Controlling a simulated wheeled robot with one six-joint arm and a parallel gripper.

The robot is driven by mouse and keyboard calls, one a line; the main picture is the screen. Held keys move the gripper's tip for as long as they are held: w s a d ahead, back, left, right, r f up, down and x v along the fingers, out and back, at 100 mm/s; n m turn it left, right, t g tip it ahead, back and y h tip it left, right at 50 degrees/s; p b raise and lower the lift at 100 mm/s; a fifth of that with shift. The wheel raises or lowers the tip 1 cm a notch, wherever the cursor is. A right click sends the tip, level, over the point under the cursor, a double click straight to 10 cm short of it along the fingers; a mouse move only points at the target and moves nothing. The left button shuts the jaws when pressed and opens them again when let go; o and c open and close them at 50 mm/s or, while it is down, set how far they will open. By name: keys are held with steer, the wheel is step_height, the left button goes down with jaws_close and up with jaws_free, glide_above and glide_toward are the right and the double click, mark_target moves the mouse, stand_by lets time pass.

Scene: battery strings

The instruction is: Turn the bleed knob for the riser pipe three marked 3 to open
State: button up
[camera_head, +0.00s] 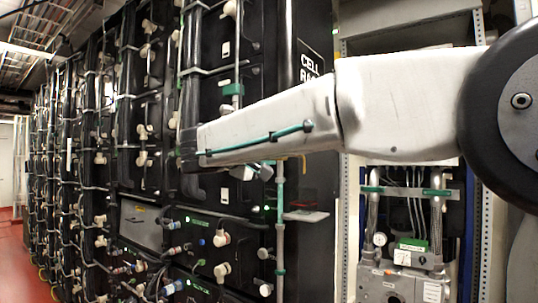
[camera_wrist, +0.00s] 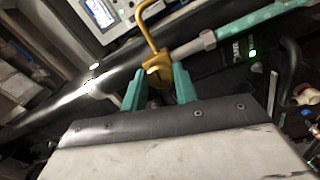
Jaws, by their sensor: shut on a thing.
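In the wrist view, my gripper (camera_wrist: 160,84) has its two green fingers on either side of a yellow knob (camera_wrist: 158,73) and is shut on it. A bent yellow tube (camera_wrist: 148,32) rises from beside the knob. A grey and green pipe (camera_wrist: 225,37) runs from the knob area to the upper right. In the head view my arm reaches leftwards across the cabinet front and hides most of the gripper and the knob. I cannot read a mark 3 in either view.
Black battery cabinets (camera_head: 205,45) with many cables and beige connectors (camera_head: 222,238) fill the left. A pump or valve panel with a gauge (camera_head: 379,239) stands at the lower right. The wrist view shows a panel with a screen (camera_wrist: 100,14). Red floor shows at far left.

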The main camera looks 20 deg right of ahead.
steer(key=n, duration=1.8)
steer(key=shift+n, duration=0.3)
steer(key=shift+f, duration=0.1)
steer(key=o, duration=1)
steer(key=shift+c, duration=0.2)
steer(key=shift+a, duration=0.15)
steer(key=v, duration=0.7)
steer(key=shift+s+a, duration=0.2)
steer(key=shift+s, duration=0.05)
